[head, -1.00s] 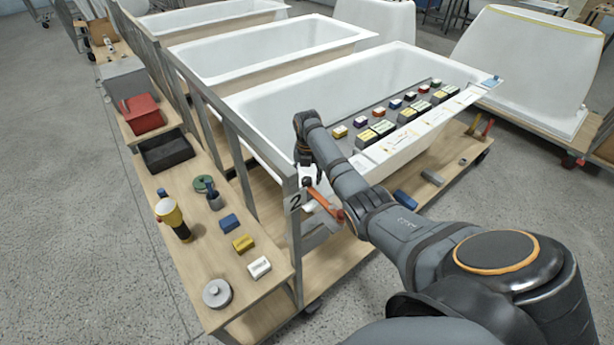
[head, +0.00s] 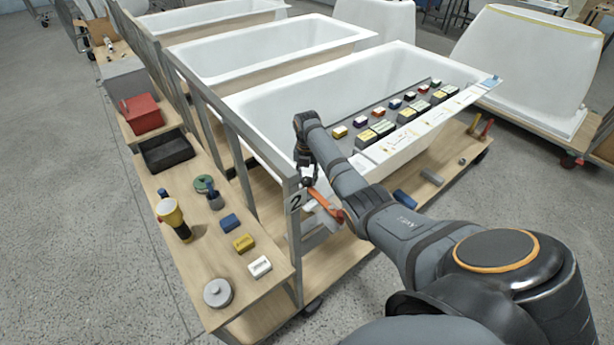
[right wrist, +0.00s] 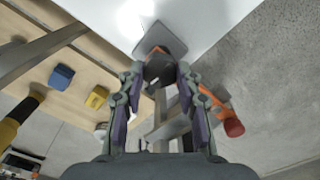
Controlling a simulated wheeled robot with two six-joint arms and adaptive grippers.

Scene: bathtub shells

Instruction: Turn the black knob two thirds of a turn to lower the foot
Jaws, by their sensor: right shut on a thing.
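The black knob (right wrist: 158,71) sits between the fingertips of my right gripper (right wrist: 158,78) in the right wrist view. The fingers are shut on it from both sides and hide part of it. In the head view my right gripper (head: 307,176) points down at the corner post by the number 2 plate, at the near end of the closest white bathtub (head: 262,108). The knob is mostly hidden there. I cannot make out the foot. My left gripper is not in view.
An orange lever with a red end (head: 325,202) sticks out close beside my gripper; it also shows in the right wrist view (right wrist: 213,101). A wooden side bench (head: 208,262) holds a yellow-and-black tool (head: 172,217) and several small blocks. Grey frame bars stand close by.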

